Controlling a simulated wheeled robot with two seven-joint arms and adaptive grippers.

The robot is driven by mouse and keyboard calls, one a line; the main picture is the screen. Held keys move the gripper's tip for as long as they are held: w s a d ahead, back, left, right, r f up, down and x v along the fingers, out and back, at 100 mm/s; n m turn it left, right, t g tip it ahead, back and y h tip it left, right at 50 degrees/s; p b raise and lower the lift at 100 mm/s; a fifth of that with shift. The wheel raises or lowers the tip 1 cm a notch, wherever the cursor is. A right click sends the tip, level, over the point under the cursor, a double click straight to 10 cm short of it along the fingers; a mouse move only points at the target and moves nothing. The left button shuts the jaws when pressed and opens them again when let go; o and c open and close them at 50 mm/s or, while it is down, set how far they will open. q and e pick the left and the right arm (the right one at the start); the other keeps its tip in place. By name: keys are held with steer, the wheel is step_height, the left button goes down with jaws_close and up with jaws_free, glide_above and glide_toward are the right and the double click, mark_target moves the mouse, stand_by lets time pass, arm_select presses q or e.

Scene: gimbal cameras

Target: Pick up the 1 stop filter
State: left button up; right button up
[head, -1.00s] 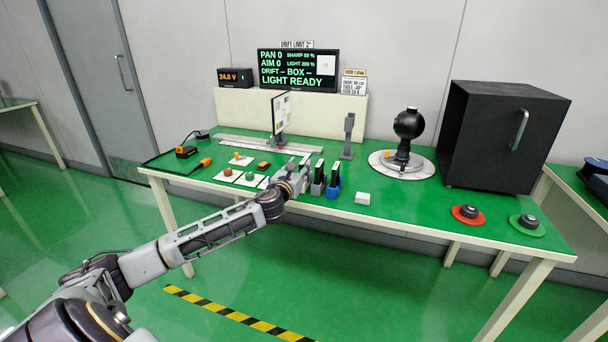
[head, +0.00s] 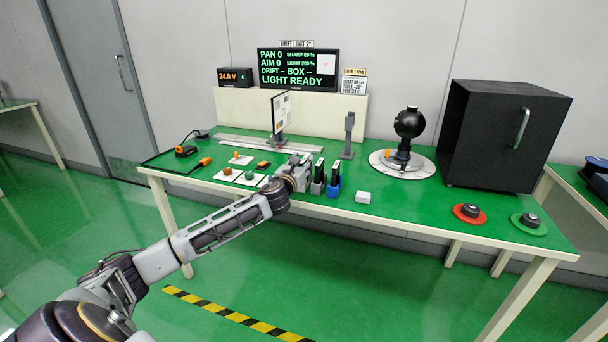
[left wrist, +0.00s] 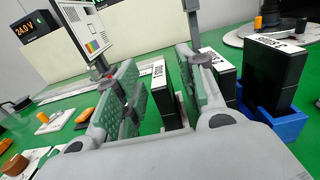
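My left gripper (head: 304,168) is at the front of the green table, just left of the row of filters. In the left wrist view its two green-padded fingers (left wrist: 158,74) stand apart. A black upright filter with a white-labelled top (left wrist: 166,98) is between them, with a gap to the right finger; contact with the left finger is unclear. A second black filter (left wrist: 221,76) is just beyond the right finger, and a third (left wrist: 270,76) stands in a blue holder (left wrist: 272,122). My right gripper is not in view.
A white block (head: 363,198) lies right of the holders. A grey post (head: 348,137) and a test-chart panel (head: 281,112) stand behind. Small parts on white cards (head: 243,177) lie left. A black ball device (head: 409,124) and a black box (head: 500,135) occupy the right.

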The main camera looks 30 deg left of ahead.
arm_select(q)
steer(key=shift+x, duration=1.05)
jaws_close()
